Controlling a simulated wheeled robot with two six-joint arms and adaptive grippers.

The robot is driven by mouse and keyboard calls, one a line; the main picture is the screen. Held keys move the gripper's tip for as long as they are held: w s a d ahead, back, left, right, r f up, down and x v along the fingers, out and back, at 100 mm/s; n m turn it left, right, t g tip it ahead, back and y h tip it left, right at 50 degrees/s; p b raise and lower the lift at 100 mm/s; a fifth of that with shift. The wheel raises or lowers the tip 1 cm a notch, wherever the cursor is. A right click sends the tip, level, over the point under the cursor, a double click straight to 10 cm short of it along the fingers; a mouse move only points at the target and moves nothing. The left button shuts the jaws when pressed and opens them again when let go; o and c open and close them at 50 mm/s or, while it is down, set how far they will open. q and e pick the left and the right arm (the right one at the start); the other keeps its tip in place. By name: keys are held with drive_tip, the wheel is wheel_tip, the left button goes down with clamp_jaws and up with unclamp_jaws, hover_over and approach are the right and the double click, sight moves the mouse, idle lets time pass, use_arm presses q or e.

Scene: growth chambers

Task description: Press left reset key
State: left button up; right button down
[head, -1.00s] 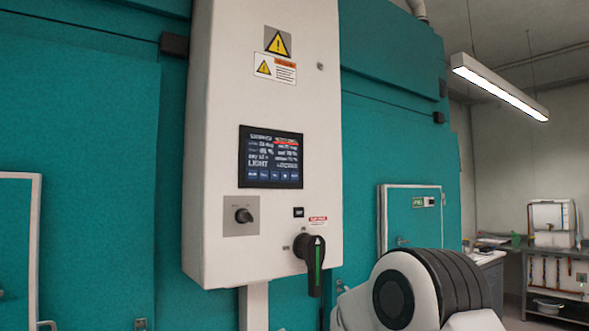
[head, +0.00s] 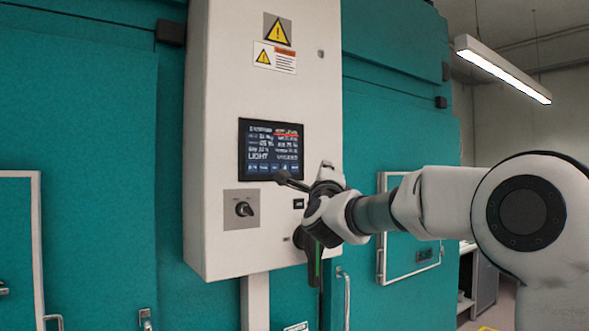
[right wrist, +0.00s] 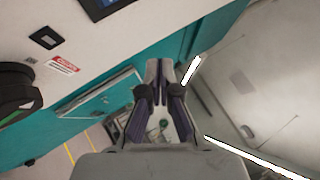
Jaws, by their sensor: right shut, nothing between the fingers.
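The touch screen (head: 271,148) sits on the white control cabinet (head: 262,95). It shows rows of small text and a row of keys along its bottom edge; the lettering is too small to pick out a left reset key. My right gripper (head: 281,177) is shut and empty. In the head view its tip is by the lower right part of the screen; contact cannot be told. In the right wrist view the gripper (right wrist: 159,68) shows shut, and only a corner of the screen (right wrist: 103,5) shows at the top. My left gripper is not in view.
A rotary selector (head: 243,209) is on the cabinet below the screen. The black main switch handle (head: 311,262) is partly hidden behind my right gripper; it also shows in the right wrist view (right wrist: 18,98). Teal chamber walls (head: 100,130) stand behind the cabinet.

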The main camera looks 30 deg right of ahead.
sight(295, 168)
drive_tip(key=shift+w+a+p, duration=0.2)
drive_tip(key=shift+w+p, duration=1.55)
drive_tip(key=shift+w, duration=0.45)
drive_tip(key=shift+w+a+p, duration=0.2)
drive_tip(key=shift+w+p, duration=1.5)
drive_tip(key=shift+w, duration=0.45)
drive_tip(key=shift+w, duration=0.4)
